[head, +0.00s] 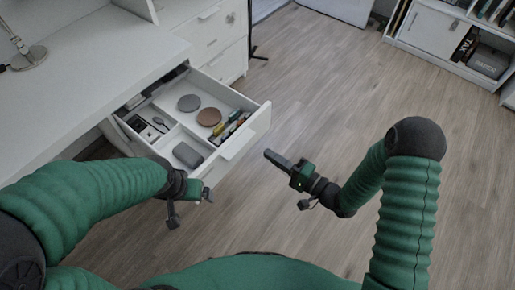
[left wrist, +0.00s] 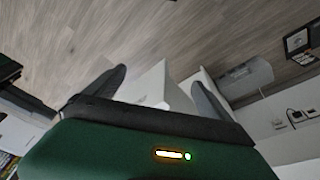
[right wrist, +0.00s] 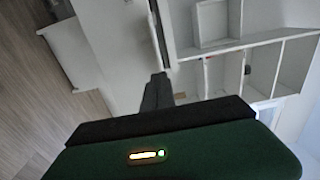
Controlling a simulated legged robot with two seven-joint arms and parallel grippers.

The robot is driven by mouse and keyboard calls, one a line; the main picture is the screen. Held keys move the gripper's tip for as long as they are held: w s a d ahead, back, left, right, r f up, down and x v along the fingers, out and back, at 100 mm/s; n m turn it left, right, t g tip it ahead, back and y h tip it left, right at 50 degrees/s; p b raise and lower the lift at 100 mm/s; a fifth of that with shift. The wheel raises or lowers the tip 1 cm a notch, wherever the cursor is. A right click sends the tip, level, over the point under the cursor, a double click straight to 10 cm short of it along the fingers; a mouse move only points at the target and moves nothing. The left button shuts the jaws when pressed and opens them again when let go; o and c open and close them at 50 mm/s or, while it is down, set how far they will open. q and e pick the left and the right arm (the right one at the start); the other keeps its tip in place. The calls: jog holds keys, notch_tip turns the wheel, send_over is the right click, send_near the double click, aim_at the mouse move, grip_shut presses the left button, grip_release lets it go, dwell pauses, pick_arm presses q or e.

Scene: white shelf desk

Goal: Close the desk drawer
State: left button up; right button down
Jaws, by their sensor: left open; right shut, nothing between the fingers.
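The white desk drawer (head: 262,122) is pulled out from under the desk top, and its inside shows. It holds round discs, a grey box, a spoon-like item and several small things. My right gripper (head: 270,154) is shut and empty, to the right of the drawer front and apart from it; in the right wrist view its fingers (right wrist: 158,88) are together. My left gripper (head: 190,205) is near the drawer's front left corner, partly hidden by its own wrist. In the left wrist view its fingers (left wrist: 158,88) are spread, with a white surface beyond them.
The white desk top (head: 80,80) with a lamp base (head: 30,58) lies at the left. A closed white drawer cabinet (head: 215,40) stands behind the open drawer. A low shelf unit (head: 430,35) is at the back right. The wooden floor (head: 340,90) is clear to the right.

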jog(key=b+x, duration=0.1)
jog(key=x, duration=0.5)
jog(key=shift+w, duration=0.1)
